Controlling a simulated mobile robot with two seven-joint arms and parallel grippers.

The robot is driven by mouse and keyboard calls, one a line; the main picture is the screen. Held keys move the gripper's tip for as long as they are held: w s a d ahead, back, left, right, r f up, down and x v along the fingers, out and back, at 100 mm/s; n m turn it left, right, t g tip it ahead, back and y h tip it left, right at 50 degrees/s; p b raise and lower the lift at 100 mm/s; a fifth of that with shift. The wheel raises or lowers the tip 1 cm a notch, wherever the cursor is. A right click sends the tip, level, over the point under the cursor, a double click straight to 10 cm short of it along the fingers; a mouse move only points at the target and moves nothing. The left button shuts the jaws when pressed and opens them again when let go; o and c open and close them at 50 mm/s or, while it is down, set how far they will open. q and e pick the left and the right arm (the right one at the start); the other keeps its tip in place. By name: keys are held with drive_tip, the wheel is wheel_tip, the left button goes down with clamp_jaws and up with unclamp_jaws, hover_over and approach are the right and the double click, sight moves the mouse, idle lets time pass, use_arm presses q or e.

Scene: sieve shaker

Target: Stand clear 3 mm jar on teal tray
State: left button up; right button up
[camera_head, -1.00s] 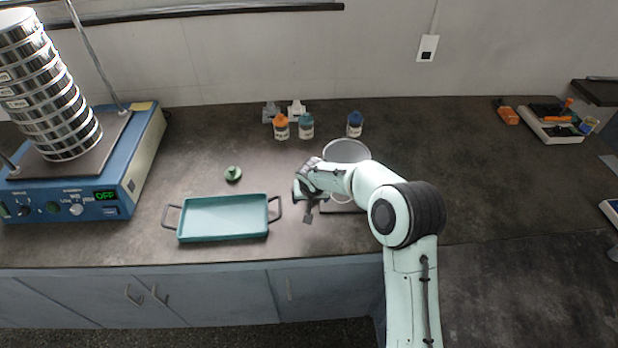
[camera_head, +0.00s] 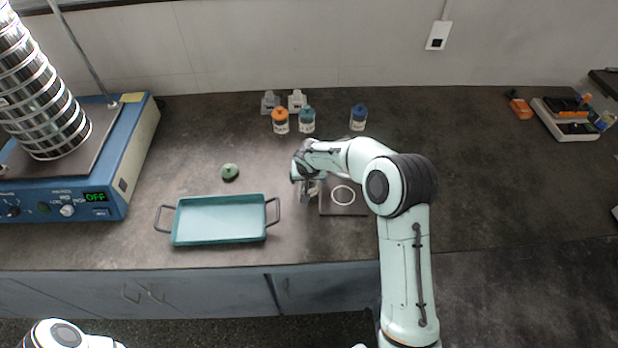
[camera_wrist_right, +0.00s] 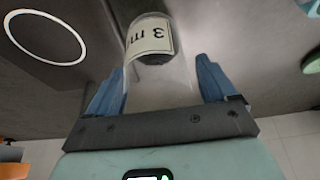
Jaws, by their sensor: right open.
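The clear jar (camera_wrist_right: 160,75) with a "3 m…" label stands between the blue fingers of my right gripper (camera_wrist_right: 160,90) in the right wrist view. The fingers are open on both sides of it, with narrow gaps showing. In the head view my right gripper (camera_head: 308,188) is low over the bench, right of the tray, and mostly hides the jar. The teal tray (camera_head: 220,240) lies empty on the bench, a handle at each end. Its corner also shows in the right wrist view (camera_wrist_right: 312,8). My left gripper is out of view.
A dark square plate with a white ring (camera_head: 343,195) lies right of my gripper. A green knobbed item (camera_head: 230,172) sits behind the tray. Orange (camera_head: 280,122), teal (camera_head: 307,121) and blue (camera_head: 358,119) capped jars stand further back. The blue shaker (camera_head: 120,185) is at left.

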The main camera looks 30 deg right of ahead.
drive_tip(key=shift+s+r, duration=0.1)
drive_tip(key=shift+s, duration=0.3)
drive_tip(key=shift+a, duration=0.1)
drive_tip(key=shift+c, duration=1.2)
drive_tip(key=shift+w, duration=0.1)
drive_tip(key=c, duration=0.9)
drive_tip(key=shift+r, duration=0.1)
